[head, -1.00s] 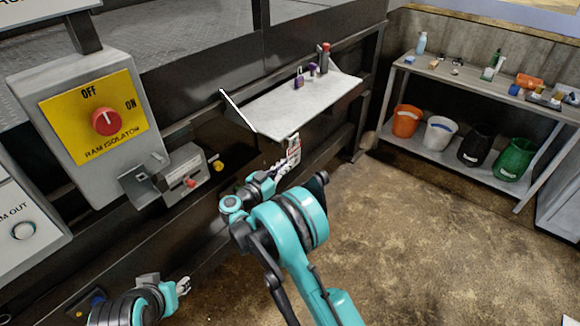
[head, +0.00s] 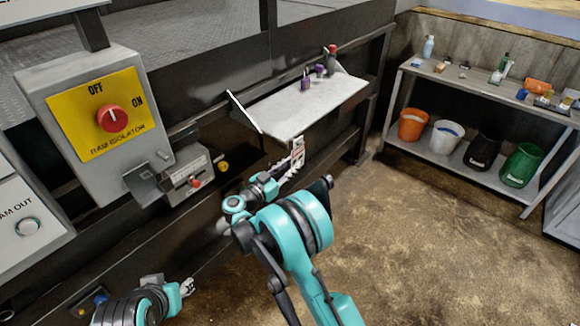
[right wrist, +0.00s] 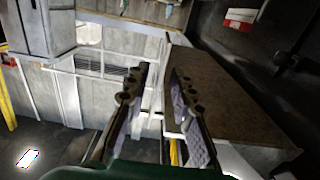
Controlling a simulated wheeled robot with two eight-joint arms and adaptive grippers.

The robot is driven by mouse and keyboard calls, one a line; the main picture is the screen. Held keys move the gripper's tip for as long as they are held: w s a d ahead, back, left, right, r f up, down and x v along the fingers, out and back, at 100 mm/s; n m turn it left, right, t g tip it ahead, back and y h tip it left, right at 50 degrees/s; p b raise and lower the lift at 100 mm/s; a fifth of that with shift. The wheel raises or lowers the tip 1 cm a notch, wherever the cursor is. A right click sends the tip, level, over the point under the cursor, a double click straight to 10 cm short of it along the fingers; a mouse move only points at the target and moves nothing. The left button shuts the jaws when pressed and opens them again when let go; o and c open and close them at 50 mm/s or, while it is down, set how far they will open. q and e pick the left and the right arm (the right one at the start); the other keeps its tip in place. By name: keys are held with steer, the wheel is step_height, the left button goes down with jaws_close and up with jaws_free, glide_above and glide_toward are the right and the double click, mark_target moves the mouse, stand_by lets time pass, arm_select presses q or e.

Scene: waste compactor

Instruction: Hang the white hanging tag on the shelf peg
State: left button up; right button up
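The white tag (head: 298,152), with red marks, hangs upright just below the front edge of the grey shelf (head: 310,108). The shelf peg is not clear in the head view. My right gripper (head: 287,171) is just below and left of the tag in the head view; I cannot tell whether they touch. In the right wrist view the right gripper's fingers (right wrist: 161,72) stand apart with nothing visible between them. A red-and-white item (right wrist: 240,18) shows at the upper right there; I cannot tell if it is the tag. My left gripper (head: 187,287) is low at the left, its finger gap unclear.
Purple padlocks (head: 306,83) stand on the grey shelf. The yellow isolator panel (head: 101,113) with a red knob is at the left. A workbench (head: 480,80) with bottles, and buckets (head: 447,136) below, is at the right. The floor between is clear.

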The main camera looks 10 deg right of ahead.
steer(key=v, duration=1.2)
step_height(320, 180, up, 26)
steer(key=w+a+n+t+y, duration=0.1)
steer(key=a+n+t+y, duration=0.1)
steer(key=n+t+y, duration=1)
steer(key=s+d+f+g, duration=0.4)
steer(key=s+f, duration=0.3)
steer(key=s, duration=0.3)
steer(key=s+d+f+m+g+y, duration=0.1)
steer(key=s+d+f+g, duration=0.3)
steer(key=s+f+g, duration=0.2)
steer(key=s+d+f+g+y, duration=0.1)
steer(key=s+d+f+g, duration=0.4)
steer(key=s+f, duration=0.5)
steer(key=s+g, duration=0.1)
steer(key=s, duration=0.3)
steer(key=shift+s+f+m, duration=0.2)
steer(key=shift+m, duration=0.1)
